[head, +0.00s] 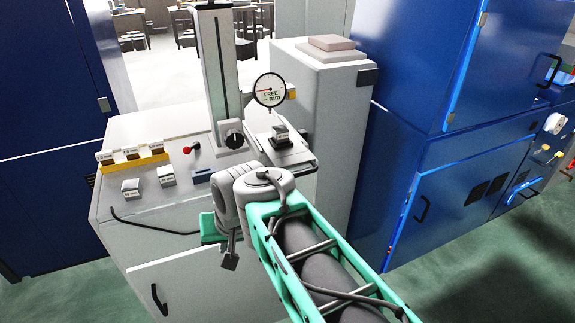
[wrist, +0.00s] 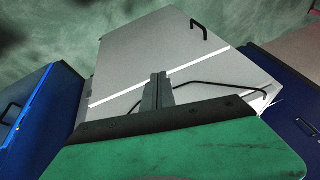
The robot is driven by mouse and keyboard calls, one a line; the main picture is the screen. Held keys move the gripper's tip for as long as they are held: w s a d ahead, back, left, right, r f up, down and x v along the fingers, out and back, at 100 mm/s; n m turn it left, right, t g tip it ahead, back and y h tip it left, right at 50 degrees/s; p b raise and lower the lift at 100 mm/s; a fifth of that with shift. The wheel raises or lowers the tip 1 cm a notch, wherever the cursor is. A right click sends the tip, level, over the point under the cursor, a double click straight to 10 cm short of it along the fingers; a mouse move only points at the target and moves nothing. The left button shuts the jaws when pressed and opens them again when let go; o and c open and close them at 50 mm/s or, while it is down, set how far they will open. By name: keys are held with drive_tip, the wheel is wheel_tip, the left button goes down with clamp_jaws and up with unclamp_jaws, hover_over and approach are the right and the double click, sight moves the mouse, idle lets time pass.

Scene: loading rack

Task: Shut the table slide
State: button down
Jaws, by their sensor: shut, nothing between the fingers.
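The table slide, taken to be the grey plate (head: 290,155) under the dial gauge (head: 270,90), juts out at the right of the grey bench top. A small dark block with a pale label (head: 281,136) stands on it. My arm hides part of its near side. My gripper (head: 230,261) is in front of the bench, below and left of the plate, and apart from it. In the wrist view my gripper's fingers (wrist: 157,92) are together and empty, against the grey cabinet front (wrist: 145,55). I cannot tell whether they touch the cabinet.
The bench top holds a yellow rack of blocks (head: 132,158), loose blocks (head: 167,175), a red-knobbed lever (head: 192,147) and the gauge column (head: 217,75). Blue cabinets (head: 455,160) stand at right; green floor (head: 450,270) is open there.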

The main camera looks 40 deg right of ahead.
drive_tip(key=d+r+m+t+h+b, duration=0.1)
drive_tip(key=d+r+m+t, duration=0.1)
drive_tip(key=d+r+m, duration=0.75)
drive_tip(key=d+r+m+t+h+b, duration=0.15)
drive_tip(key=d+m, duration=0.55)
drive_tip(key=d, duration=0.7)
drive_tip(key=p+x, duration=0.1)
drive_tip(key=x, duration=0.8)
drive_tip(key=shift+w+d+r+t, duration=0.2)
drive_tip(key=shift+w+t, duration=0.15)
